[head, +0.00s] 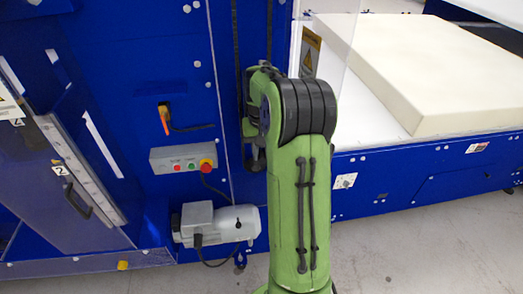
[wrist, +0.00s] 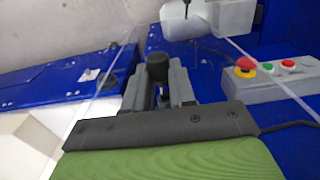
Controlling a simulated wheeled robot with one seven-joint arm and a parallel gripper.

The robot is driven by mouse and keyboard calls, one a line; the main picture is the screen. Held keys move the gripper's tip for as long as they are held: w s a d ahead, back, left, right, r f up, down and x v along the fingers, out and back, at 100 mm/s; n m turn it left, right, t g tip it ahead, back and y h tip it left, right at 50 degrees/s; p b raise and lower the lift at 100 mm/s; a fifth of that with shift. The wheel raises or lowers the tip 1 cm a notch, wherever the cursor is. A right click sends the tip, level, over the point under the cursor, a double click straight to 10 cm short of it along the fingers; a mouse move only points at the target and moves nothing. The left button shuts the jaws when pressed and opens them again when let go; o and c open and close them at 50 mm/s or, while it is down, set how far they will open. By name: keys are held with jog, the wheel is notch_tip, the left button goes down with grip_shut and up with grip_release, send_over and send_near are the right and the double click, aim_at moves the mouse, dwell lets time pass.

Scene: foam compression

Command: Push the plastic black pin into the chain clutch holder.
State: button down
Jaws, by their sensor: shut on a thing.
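In the wrist view, my gripper (wrist: 160,90) has its two grey fingers closed around a black pin (wrist: 157,66). The pin's rounded dark head sticks out beyond the fingertips. In the head view my green arm hides most of the gripper, and the pin does not show there. I cannot clearly make out the chain clutch holder. A grey motor unit (head: 218,224) with a small dark part on its side sits low on the blue machine. It also shows at the top of the wrist view (wrist: 205,18), apart from the pin.
A grey control box (head: 183,158) with a red stop button is on the blue panel, left of my arm. An orange-handled switch (head: 164,120) is above it. A cream foam block (head: 420,75) lies on the white bed at right. A clear panel crosses the wrist view.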

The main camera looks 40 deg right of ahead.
aim_at(263, 160)
jog(key=shift+w+d+p, duration=0.65)
jog(key=shift+w+p, duration=0.35)
jog(key=shift+p, duration=0.1)
jog(key=c, duration=0.8)
grip_release()
jog(key=shift+c, duration=0.2)
jog(key=shift+s+a+f+b, duration=0.1)
jog(key=shift+s+a+b, duration=0.3)
jog(key=shift+s+b, duration=0.2)
jog(key=shift+s+a+b, duration=0.35)
jog(key=shift+s+b, duration=0.2)
jog(key=shift+b, duration=0.05)
jog(key=shift+s+a+b, duration=0.5)
jog(key=shift+s, duration=0.2)
jog(key=shift+s+a+b, duration=0.45)
jog(key=shift+s, duration=0.2)
notch_tip(263, 160, up, 16)
jog(key=p, duration=0.3)
